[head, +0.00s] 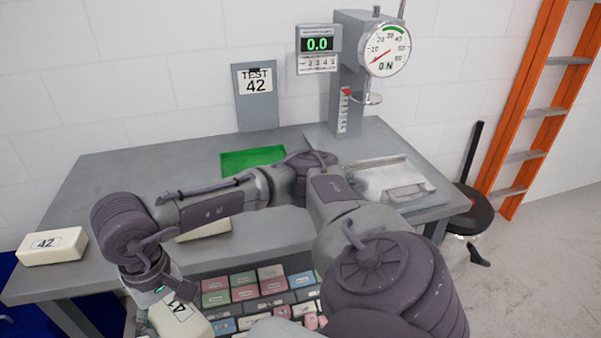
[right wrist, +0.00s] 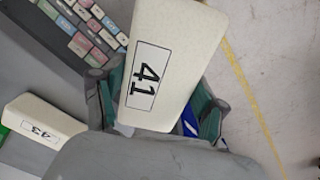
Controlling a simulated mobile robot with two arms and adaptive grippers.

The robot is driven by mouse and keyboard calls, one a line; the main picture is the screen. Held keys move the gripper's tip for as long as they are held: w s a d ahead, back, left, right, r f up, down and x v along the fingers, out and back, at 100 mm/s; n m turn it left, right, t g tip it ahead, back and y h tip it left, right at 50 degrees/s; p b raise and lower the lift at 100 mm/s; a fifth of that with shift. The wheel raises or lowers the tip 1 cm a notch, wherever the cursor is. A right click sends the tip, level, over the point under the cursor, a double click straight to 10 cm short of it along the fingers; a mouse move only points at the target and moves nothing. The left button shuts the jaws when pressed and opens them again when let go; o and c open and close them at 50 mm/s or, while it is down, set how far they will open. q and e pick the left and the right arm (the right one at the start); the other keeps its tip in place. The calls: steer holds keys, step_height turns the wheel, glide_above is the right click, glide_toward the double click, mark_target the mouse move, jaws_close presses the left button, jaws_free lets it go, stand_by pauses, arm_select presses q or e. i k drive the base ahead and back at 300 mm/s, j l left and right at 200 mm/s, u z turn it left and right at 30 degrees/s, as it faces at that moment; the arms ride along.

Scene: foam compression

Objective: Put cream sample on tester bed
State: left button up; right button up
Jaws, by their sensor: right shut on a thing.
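My right gripper (head: 163,289) is at the lower left of the head view, in front of the table, shut on a cream block labelled 41 (head: 183,318). In the right wrist view the block (right wrist: 178,50) sits tilted between the two fingers (right wrist: 155,108). A second cream block, labelled 42 (head: 52,246), lies at the table's left end. A third cream block (head: 207,229) is partly hidden behind my right arm; in the right wrist view a block labelled 43 (right wrist: 42,131) lies on the table. My left gripper is not in view.
A display (head: 318,44) reads 0.0. A placard (head: 256,92) says TEST 42. A green mat (head: 240,160) lies at the back. Several coloured blocks (head: 245,293) fill a lower area.

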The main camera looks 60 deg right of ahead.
mark_target(388, 179)
steer(key=k+l+z, duration=0.3)
steer(key=k+l, duration=0.35)
steer(key=l, duration=0.15)
steer(key=i+l+z, duration=0.1)
steer(key=z, duration=0.35)
steer(key=i+z, duration=0.2)
steer(key=z, duration=0.25)
steer(key=i, duration=0.15)
